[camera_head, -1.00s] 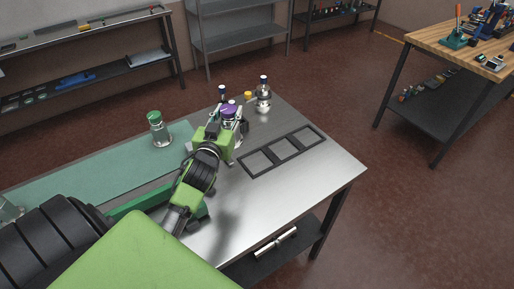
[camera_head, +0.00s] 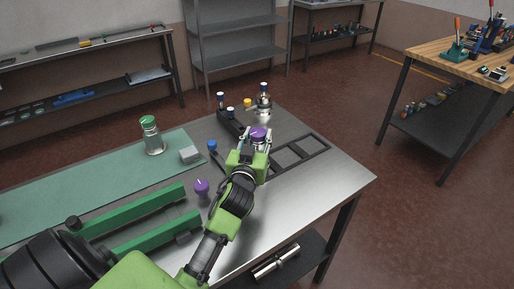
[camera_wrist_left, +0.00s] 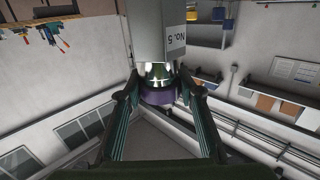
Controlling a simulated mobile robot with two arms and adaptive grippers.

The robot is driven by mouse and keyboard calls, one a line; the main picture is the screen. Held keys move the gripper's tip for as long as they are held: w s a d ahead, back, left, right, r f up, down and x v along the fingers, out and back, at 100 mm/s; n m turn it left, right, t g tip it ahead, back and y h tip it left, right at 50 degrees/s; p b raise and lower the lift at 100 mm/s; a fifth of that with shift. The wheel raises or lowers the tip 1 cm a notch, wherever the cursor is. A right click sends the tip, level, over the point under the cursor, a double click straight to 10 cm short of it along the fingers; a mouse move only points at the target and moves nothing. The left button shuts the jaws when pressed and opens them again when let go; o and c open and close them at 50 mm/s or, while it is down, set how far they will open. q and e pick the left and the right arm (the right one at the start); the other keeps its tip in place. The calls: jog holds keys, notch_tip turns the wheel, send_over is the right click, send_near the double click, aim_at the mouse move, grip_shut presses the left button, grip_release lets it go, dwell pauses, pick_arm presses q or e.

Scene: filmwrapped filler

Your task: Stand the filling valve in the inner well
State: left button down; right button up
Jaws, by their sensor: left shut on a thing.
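My left gripper (camera_head: 252,143) is shut on a valve with a purple top (camera_head: 258,133), and holds it over the steel table. In the left wrist view the gripper (camera_wrist_left: 160,92) grips its purple collar (camera_wrist_left: 158,95), and a grey body marked "No. 5" (camera_wrist_left: 160,35) extends beyond the fingers. A dark frame with three square wells (camera_head: 327,150) lies flat on the table, just right of the gripper. The gripper and arm partly cover its near-left end. The valve's lower end is hidden in the head view. My right gripper is not in view.
Another purple-topped piece (camera_head: 202,187) stands left of my arm. A metal fitting (camera_head: 264,108) and blue-capped pieces stand at the back. A green-capped jar (camera_head: 151,136) and grey block (camera_head: 190,154) are on the green mat (camera_head: 100,183). The table's front right is clear.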

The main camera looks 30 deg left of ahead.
pick_arm(q)
notch_tip(320, 180, down, 2)
jog(key=shift+f+b, duration=0.15)
jog(key=shift+b, duration=0.6)
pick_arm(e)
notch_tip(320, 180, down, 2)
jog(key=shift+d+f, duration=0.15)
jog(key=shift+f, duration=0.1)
pick_arm(q)
jog(key=shift+f, duration=0.1)
jog(key=c, duration=1.4)
grip_release()
jog(key=shift+f, duration=0.15)
jog(key=shift+s, duration=0.1)
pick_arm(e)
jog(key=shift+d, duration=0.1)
